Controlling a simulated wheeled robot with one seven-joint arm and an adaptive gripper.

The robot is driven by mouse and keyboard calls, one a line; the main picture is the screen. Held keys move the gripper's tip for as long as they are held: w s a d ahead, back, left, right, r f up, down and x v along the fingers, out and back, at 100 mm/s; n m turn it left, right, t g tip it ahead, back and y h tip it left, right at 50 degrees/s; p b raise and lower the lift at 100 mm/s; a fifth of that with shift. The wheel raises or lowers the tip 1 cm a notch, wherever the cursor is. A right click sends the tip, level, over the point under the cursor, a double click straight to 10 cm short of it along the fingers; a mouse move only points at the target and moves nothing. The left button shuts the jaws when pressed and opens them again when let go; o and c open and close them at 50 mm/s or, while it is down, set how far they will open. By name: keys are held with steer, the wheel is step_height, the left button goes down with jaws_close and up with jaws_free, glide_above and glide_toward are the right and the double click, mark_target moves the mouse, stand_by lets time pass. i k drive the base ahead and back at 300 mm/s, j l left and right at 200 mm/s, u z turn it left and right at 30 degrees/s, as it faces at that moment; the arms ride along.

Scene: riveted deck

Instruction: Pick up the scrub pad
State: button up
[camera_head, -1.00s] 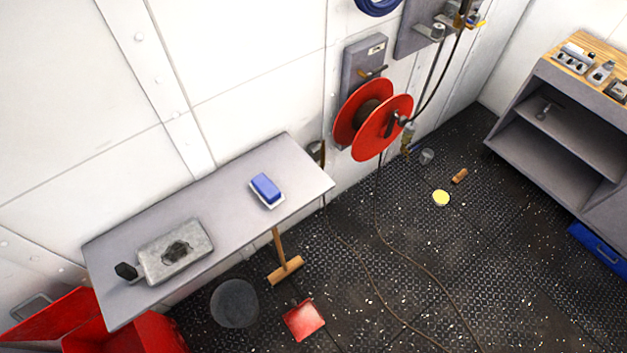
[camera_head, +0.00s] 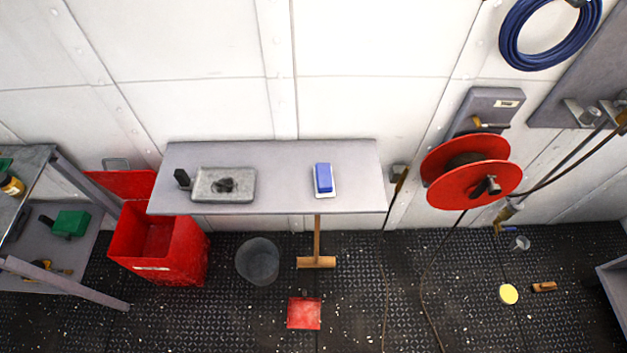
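A blue block with a pale underside or dish (camera_head: 323,180), which looks like the scrub pad, lies on the right half of the grey wall table (camera_head: 285,200). A small black block (camera_head: 182,178) stands just left of the tray. My gripper is not in view.
A red bin (camera_head: 160,245) with its lid open stands below the table's left end. A grey bucket (camera_head: 258,262), a wooden-headed broom (camera_head: 316,262) and a red dustpan (camera_head: 304,313) are on the floor in front. A red hose reel (camera_head: 465,190) hangs to the right. A shelf (camera_head: 80,250) stands at far left.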

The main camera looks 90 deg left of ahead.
mark_target(323, 178)
steer(key=i+u, duration=0.15)
steer(key=u, duration=0.25)
steer(key=i+j+u, duration=0.1)
steer(key=u, duration=0.3)
steer(key=i+u, duration=0.15)
steer(key=u, duration=0.25)
steer(key=i+l+u, duration=0.1)
steer(key=u, duration=0.3)
steer(key=i+l+u, duration=0.1)
steer(key=u, duration=0.3)
steer(key=i+u, duration=0.2)
steer(key=u, duration=0.25)
steer(key=i+u, duration=0.15)
steer(key=u, duration=0.3)
steer(key=i+l+u, duration=0.1)
steer(key=u, duration=0.35)
steer(key=i+l+u, duration=0.15)
steer(key=u, duration=0.35)
steer(key=i+l+u, duration=0.2)
steer(key=u, duration=0.25)
steer(key=i+l+u, duration=0.15)
steer(key=l+u, duration=0.15)
